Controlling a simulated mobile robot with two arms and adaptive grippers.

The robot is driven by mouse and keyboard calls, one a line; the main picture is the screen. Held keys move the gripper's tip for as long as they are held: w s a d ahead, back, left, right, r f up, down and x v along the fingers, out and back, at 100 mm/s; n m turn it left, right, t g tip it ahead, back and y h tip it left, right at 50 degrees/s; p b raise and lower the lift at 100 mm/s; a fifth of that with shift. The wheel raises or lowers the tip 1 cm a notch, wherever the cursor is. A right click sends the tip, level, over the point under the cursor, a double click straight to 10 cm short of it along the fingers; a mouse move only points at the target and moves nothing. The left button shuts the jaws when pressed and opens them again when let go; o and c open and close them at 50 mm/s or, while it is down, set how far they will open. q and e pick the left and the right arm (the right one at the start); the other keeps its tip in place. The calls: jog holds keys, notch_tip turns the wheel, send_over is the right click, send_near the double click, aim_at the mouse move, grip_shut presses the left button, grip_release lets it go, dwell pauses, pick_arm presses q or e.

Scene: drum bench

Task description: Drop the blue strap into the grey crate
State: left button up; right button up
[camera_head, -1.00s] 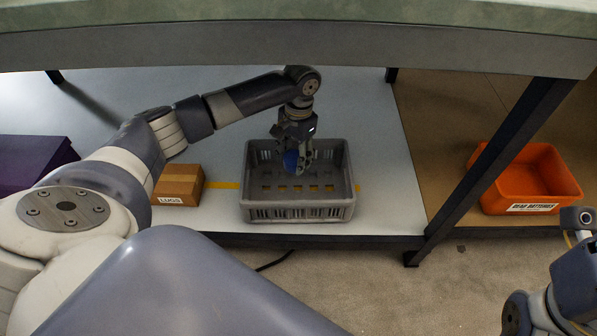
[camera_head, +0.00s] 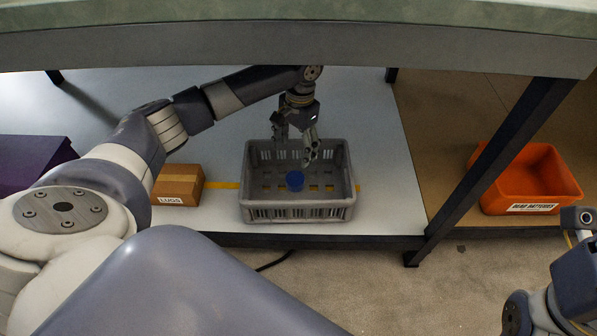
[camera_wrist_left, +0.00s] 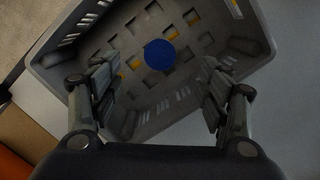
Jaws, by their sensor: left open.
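In the left wrist view the strap (camera_wrist_left: 160,54) shows as a blue disc against the slotted floor of the crate (camera_wrist_left: 150,128). I cannot tell for sure whether it rests on the floor or is still falling. My left gripper (camera_head: 295,155) is open and empty above the back part of the crate. Its spread fingers (camera_wrist_left: 160,95) frame the lower part of the wrist view. My right gripper is not clearly shown.
A cardboard box labelled LUGS (camera_head: 178,184) stands left of the crate. An orange bin (camera_head: 530,208) sits at the right, past a dark table leg (camera_head: 500,165). A purple box (camera_head: 35,163) is at far left. The bench top (camera_head: 300,50) overhangs the shelf.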

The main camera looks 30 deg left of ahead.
pick_arm(q)
notch_tip(320, 180, up, 8)
jog(key=w, duration=0.1)
jog(key=shift+r, duration=0.25)
jog(key=shift+d, duration=0.1)
